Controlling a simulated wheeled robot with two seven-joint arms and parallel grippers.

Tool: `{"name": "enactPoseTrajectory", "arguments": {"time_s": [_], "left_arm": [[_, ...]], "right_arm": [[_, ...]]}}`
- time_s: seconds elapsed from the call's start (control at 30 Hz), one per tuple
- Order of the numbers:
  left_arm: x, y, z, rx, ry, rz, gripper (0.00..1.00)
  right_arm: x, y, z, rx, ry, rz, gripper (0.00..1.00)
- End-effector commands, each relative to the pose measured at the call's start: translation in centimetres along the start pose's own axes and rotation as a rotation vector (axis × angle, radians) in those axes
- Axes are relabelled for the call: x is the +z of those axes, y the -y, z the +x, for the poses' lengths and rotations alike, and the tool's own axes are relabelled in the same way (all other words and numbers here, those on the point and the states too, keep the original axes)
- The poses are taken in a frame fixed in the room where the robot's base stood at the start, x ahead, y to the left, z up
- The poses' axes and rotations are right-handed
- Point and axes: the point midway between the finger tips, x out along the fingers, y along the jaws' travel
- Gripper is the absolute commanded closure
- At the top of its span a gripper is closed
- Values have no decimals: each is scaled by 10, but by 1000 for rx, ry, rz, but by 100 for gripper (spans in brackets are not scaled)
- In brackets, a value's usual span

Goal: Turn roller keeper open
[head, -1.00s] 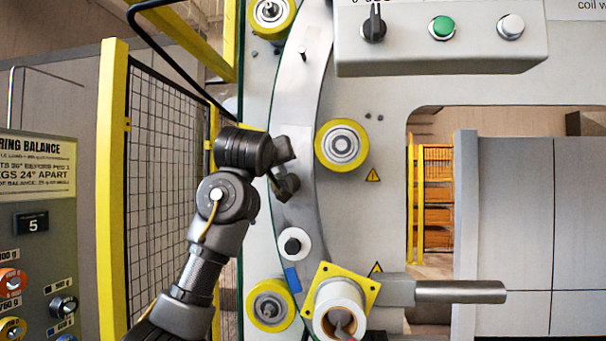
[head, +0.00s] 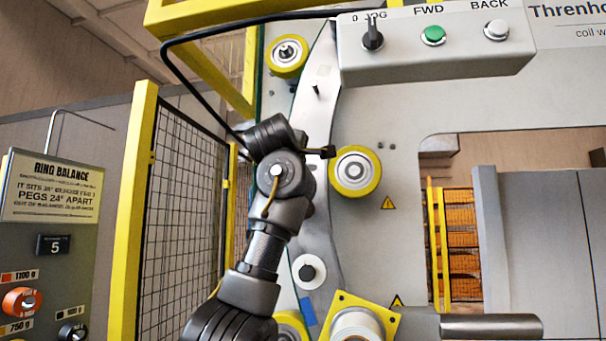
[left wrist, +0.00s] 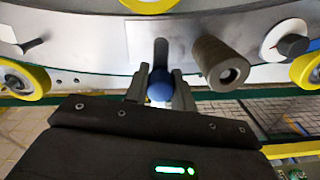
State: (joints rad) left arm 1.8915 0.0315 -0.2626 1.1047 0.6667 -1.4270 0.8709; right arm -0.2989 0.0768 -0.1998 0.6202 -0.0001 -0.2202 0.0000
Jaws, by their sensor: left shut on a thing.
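In the left wrist view, a short dark lever with a blue ball knob (left wrist: 160,91) stands out from the grey curved ring plate (left wrist: 195,30). I take this lever to be the roller keeper. My left gripper (left wrist: 160,77) has one finger on each side of the knob and is shut on it. In the head view my left arm reaches up in front of the ring plate (head: 318,75), left of the middle yellow roller (head: 355,172). My wrist hides the knob there. My right gripper is in neither view.
A brown peg (left wrist: 220,62) juts out close beside the gripper. A white disc with a black knob (head: 309,271) sits below on the ring. The switch box (head: 435,50) overhangs above right. A yellow-framed mesh fence (head: 180,200) stands close at the left.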

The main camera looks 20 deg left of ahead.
Motion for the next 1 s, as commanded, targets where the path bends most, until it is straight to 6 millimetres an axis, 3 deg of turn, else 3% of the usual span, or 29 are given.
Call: {"name": "enactPoseTrajectory", "arguments": {"time_s": [0.5,1.0], "left_arm": [[-5,-17,0,3,2,-350,100],[-7,-19,0,3,1,-427,100]], "right_arm": [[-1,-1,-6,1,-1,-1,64],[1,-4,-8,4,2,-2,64]]}}
